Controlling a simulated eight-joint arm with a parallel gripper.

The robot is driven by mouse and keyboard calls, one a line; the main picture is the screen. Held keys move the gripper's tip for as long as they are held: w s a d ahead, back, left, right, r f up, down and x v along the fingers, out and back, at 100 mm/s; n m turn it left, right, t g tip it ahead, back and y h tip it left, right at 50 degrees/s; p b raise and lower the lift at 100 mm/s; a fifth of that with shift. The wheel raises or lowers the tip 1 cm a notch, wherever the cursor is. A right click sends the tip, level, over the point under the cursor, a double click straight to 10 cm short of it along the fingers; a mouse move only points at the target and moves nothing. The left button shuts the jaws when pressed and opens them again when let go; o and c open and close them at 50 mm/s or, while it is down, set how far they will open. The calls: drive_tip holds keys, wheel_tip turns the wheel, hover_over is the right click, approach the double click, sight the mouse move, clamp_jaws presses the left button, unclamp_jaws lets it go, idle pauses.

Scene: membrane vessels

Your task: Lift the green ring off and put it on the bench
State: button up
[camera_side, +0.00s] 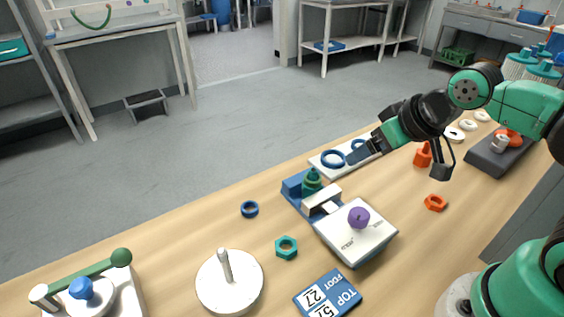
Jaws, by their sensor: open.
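A green ring-like piece (313,181) sits upright on the blue end of a fixture (297,187) near the middle of the bench. It looks stepped, and I cannot tell whether it is one ring or a ring around a knob. A teal hex nut (287,247) lies flat on the wooden bench (235,232), in front of the fixture. My gripper (356,154) is open, behind and to the right of the green piece, over a white plate (325,170) with blue rings. It appears apart from the green piece. Its fingertips are small and dark, and what lies beneath them is partly hidden.
A white block with a purple knob (358,217) adjoins the fixture. A blue ring (250,209), a white disc with a peg (229,287) and a blue label card (328,295) lie nearer. Orange parts (436,203) lie right. Bare wood shows left of the blue ring.

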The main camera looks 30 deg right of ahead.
drive_tip(key=shift+o, duration=0.3)
drive_tip(key=n+g+y, duration=0.1)
drive_tip(key=n+g, duration=0.2)
hover_over(317, 173)
drive_tip(key=s, duration=0.3)
drive_tip(key=f, duration=0.1)
drive_tip(key=d+f, duration=0.1)
drive_tip(key=shift+w+f, duration=0.1)
drive_tip(key=shift+f, duration=0.2)
drive_tip(key=shift+w+a+f, duration=0.2)
drive_tip(key=shift+f, duration=0.05)
drive_tip(key=shift+w+a+f, duration=0.1)
drive_tip(key=shift+w+f, duration=0.1)
drive_tip(key=shift+f, duration=0.2)
drive_tip(key=shift+x, duration=2.55)
drive_tip(key=shift+c, duration=0.2)
clamp_jaws()
